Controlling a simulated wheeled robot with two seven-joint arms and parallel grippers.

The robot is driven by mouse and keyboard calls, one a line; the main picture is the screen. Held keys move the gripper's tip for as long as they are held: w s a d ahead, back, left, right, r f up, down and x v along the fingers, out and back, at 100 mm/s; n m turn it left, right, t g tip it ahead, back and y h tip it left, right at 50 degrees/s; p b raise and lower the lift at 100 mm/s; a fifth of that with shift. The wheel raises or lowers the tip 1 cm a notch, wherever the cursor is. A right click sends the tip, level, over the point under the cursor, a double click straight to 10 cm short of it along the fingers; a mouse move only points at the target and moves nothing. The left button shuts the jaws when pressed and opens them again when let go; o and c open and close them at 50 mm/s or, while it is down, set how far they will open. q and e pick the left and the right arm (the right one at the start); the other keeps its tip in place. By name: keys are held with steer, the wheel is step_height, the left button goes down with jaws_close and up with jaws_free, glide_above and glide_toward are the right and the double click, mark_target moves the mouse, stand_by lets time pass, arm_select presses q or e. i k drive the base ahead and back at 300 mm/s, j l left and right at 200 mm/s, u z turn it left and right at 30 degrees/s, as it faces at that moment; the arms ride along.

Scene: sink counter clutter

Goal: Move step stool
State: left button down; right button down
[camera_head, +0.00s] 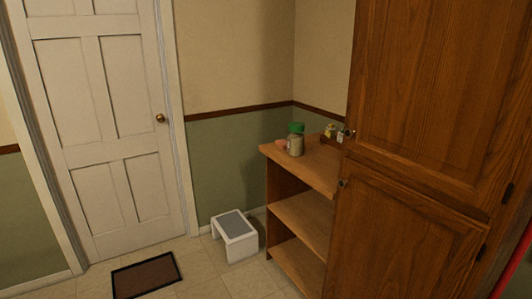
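The step stool (242,248) is white with a grey top panel. It stands upright on the tiled floor, close to the green lower wall and just left of the wooden shelf unit. Neither of my grippers shows in the head view, and nothing is seen touching the stool.
A dark doormat (147,275) lies in front of the closed white door (105,130). The open wooden shelf unit (300,215) holds a green-lidded jar (296,140) and small items on top. A tall wooden cabinet (415,130) fills the right. Floor around the stool's front is clear.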

mark_target(241, 238)
steer(key=i+j, duration=0.35)
steer(key=i, duration=0.25)
steer(key=i+j, duration=0.4)
steer(key=i, duration=0.2)
steer(key=i+j+z, duration=0.1)
steer(key=i+j, duration=0.25)
steer(key=i, duration=0.2)
